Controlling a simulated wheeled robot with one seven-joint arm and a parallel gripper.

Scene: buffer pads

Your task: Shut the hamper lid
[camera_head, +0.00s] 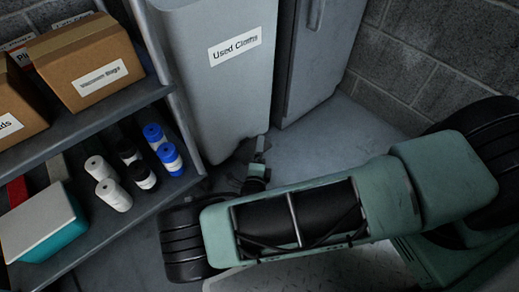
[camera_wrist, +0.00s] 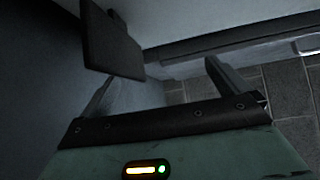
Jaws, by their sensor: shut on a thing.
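The grey hamper (camera_head: 215,75), labelled "Used Cloths", stands upright at the back centre in the head view. Its top is cut off by the picture edge, so I cannot tell how its lid stands. My gripper (camera_head: 240,160) is low at the hamper's front bottom edge, its dark end partly lost in shadow. In the wrist view my gripper (camera_wrist: 160,80) has its fingers some way apart, with a dark flat piece (camera_wrist: 112,45) at the left finger. It is shut on this piece; I cannot tell which part of the hamper, if any, it is.
A shelf (camera_head: 95,125) at the left bears cardboard boxes (camera_head: 85,60), white and blue bottles (camera_head: 160,145) and a teal box (camera_head: 40,225). A grey cabinet (camera_head: 310,60) stands right of the hamper. A block wall (camera_head: 430,60) closes the right. Some floor (camera_head: 340,130) is clear.

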